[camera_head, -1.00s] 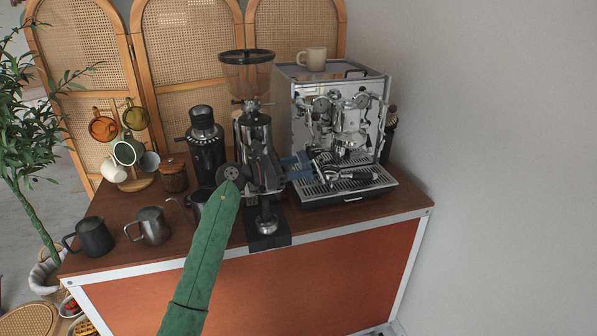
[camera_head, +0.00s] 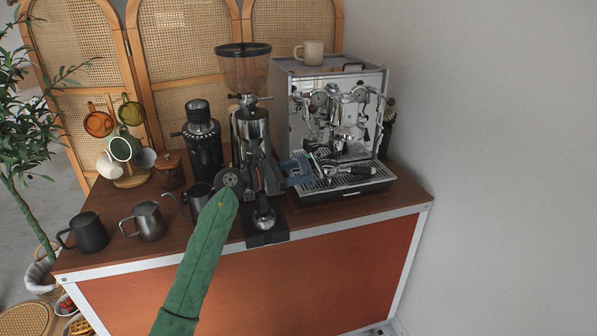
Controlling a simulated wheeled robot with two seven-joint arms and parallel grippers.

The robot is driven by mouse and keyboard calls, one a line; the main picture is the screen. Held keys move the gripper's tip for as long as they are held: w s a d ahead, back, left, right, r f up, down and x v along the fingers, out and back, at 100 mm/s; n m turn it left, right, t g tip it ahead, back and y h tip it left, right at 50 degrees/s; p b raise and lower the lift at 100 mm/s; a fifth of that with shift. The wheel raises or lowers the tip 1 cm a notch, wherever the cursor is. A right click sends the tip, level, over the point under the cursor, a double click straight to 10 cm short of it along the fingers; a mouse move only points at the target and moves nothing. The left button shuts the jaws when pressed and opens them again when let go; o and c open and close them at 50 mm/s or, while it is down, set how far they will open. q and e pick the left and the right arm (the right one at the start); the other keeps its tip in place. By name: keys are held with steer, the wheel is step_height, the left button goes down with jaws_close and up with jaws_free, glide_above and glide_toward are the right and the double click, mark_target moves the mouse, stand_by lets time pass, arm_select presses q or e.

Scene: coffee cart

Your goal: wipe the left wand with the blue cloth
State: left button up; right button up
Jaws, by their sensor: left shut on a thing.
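The blue cloth (camera_head: 298,167) is at the left front of the chrome espresso machine (camera_head: 349,80). My left gripper (camera_head: 286,178) comes in over the counter and is shut on the cloth, in front of the machine's left side. The left wand (camera_head: 299,117) hangs at the machine's left front, above and close to the cloth. I cannot tell whether the cloth touches the wand; its lower end is hard to make out. My right gripper is out of view.
A grinder (camera_head: 246,80) stands just behind and left of my gripper, and a tamper (camera_head: 263,216) stands below it. Metal pitchers (camera_head: 148,221) and a mug tree (camera_head: 128,175) fill the counter's left.

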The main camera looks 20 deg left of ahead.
arm_select(q)
steer(key=b, duration=0.2)
steer(key=shift+s+a+b, duration=0.15)
steer(key=shift+a+b, duration=0.05)
steer(key=shift+b, duration=0.1)
stand_by(1.2)
steer(key=shift+w+a+r+b, duration=0.35)
steer(key=shift+w+a+r, duration=0.45)
steer(key=shift+w+r, duration=0.25)
steer(key=shift+s, duration=0.15)
steer(key=shift+s+d+f+b, duration=0.35)
steer(key=shift+s+f+b, duration=0.1)
steer(key=shift+s+f, duration=0.1)
steer(key=shift+s+d+f+b, duration=0.35)
steer(key=shift+s+f+b, duration=0.05)
steer(key=shift+s+f, duration=0.15)
